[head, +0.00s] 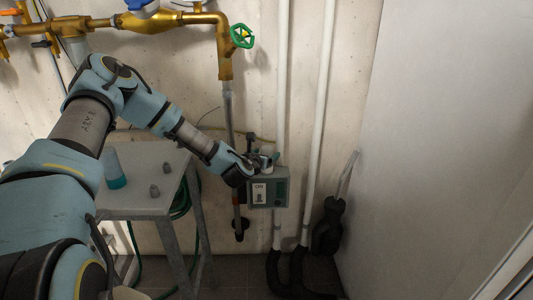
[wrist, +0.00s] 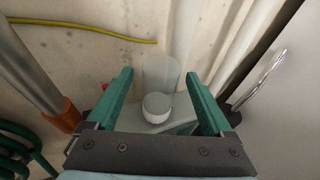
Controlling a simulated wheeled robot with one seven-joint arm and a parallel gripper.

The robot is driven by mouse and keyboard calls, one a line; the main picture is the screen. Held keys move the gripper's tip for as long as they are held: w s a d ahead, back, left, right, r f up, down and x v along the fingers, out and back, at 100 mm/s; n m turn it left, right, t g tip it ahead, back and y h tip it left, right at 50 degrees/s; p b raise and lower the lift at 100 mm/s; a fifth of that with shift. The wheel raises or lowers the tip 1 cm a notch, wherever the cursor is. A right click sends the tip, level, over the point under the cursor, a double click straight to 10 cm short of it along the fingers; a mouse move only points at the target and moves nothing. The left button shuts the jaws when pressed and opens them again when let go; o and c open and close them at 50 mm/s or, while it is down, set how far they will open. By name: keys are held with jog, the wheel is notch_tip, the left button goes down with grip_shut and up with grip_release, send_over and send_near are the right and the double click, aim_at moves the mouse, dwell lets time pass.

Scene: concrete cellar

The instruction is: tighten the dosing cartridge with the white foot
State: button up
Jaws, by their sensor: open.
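The dosing cartridge shows in the wrist view as a clear cylinder (wrist: 161,72) with a round white part, its foot (wrist: 157,107), below it in the picture. It is at the top of a grey box (head: 268,190) on the wall, which has a pale label and a green panel. My gripper (wrist: 158,74) is open, with one green finger on each side of the cartridge and a visible gap on both sides. In the head view my gripper (head: 262,162) is just above the box and largely hides the cartridge. Contact and how firmly the cartridge sits cannot be told.
A grey bench (head: 145,205) at left holds a clear cup with teal contents (head: 114,172) and two small grey pieces (head: 154,191). White pipes (head: 317,120) run behind the box. Brass piping with a green handwheel (head: 241,36) is above. A grey panel (head: 445,130) bounds the right.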

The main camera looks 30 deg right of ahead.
jog(key=shift+w+d+f, duration=0.25)
jog(key=shift+w+d, duration=0.15)
jog(key=shift+d, duration=0.05)
jog(key=shift+c, duration=0.3)
grip_shut()
dwell(0.8)
